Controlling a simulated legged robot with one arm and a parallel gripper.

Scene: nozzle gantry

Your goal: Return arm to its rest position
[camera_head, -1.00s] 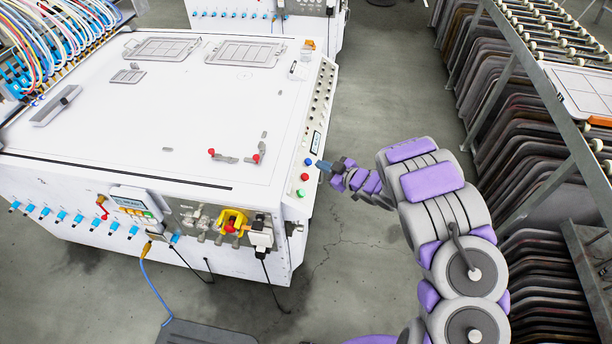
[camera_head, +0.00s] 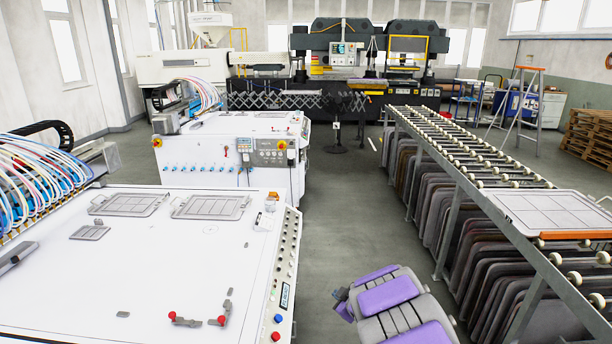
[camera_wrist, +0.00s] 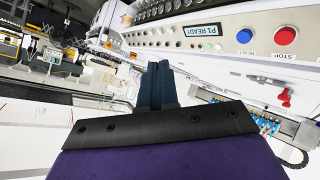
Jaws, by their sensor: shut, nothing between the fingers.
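My gripper (camera_wrist: 158,85) shows in the wrist view with its two dark blue fingers together and nothing between them. In the head view my purple and grey arm (camera_head: 390,305) is folded low at the bottom right of centre, and the fingers cannot be made out there. The arm stands over the floor, to the right of the white machine (camera_head: 150,260). The wrist view shows the machine's panel with a display reading "P1 READY" (camera_wrist: 205,31), a blue RESET button (camera_wrist: 244,36) and a red STOP button (camera_wrist: 285,36). The fingers appear apart from the buttons.
A roller rack (camera_head: 470,150) with dark panels beneath runs along the right, bearing a framed board (camera_head: 555,213). A second white machine (camera_head: 240,150) and a large black machine (camera_head: 350,60) stand behind. Grey floor (camera_head: 345,225) lies clear between the near machine and the rack.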

